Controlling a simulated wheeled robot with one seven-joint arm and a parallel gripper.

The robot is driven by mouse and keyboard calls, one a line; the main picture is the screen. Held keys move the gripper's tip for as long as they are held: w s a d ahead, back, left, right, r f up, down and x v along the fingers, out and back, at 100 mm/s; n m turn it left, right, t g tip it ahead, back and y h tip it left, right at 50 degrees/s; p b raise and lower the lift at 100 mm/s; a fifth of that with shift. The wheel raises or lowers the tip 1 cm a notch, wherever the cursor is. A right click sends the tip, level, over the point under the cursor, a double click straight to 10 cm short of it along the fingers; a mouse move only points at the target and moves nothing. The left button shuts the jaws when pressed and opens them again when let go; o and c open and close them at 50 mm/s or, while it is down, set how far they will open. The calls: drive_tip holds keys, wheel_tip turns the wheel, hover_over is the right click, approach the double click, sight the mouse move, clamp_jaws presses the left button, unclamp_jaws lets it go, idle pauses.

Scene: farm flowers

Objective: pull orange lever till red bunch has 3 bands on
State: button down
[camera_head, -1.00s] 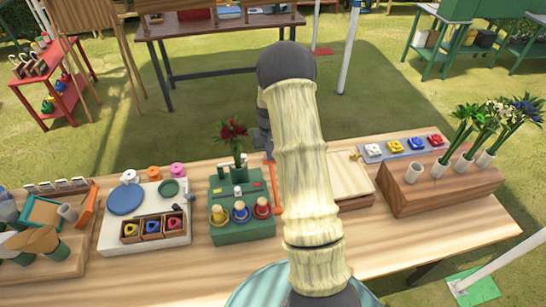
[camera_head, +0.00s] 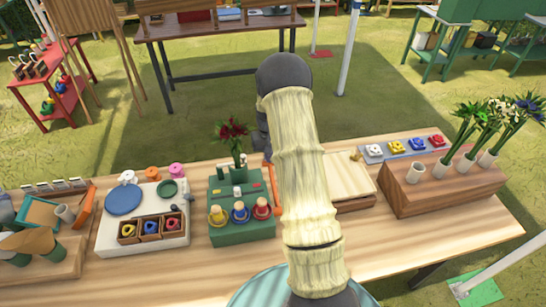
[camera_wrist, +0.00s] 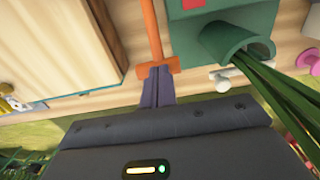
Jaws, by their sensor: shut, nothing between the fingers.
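The red bunch (camera_head: 234,130) stands upright at the back of the green banding machine (camera_head: 243,232). Its green stems (camera_wrist: 285,95) pass through the machine's green tube (camera_wrist: 240,42) in the wrist view. I cannot make out any bands on the stems. The orange lever (camera_head: 267,172) is at the machine's right side, and its shaft and crosspiece show in the wrist view (camera_wrist: 152,32). My gripper (camera_wrist: 157,72) is shut and empty, its fingertips against or very close to the lever's crosspiece. In the head view my arm hides the gripper.
A white board with a blue disc (camera_head: 124,200) lies to the left. A pale wooden box (camera_head: 348,178) and a wooden vase block (camera_head: 440,190) stand to the right. The front table strip is mostly clear.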

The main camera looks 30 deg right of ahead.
drive_tip(key=shift+w+d+f+b, duration=0.1)
drive_tip(key=shift+w+f+b, duration=0.15)
drive_tip(key=shift+f, duration=0.35)
drive_tip(key=shift+w+d+f+b, duration=0.1)
drive_tip(key=shift+f+b, duration=0.3)
drive_tip(key=shift+f, duration=0.25)
drive_tip(key=shift+w+f+b, duration=0.2)
drive_tip(key=shift+f+b, duration=0.1)
drive_tip(key=shift+f, duration=0.3)
drive_tip(key=shift+f+b, duration=0.75)
drive_tip(key=shift+f, duration=0.45)
drive_tip(key=shift+r, duration=0.1)
wheel_tip(320, 180, up, 15)
drive_tip(key=w+p, duration=0.2)
drive_tip(key=p, duration=0.7)
drive_tip(key=shift+d+p, duration=0.3)
drive_tip(key=shift+p, duration=0.1)
drive_tip(key=shift+w+r, duration=0.1)
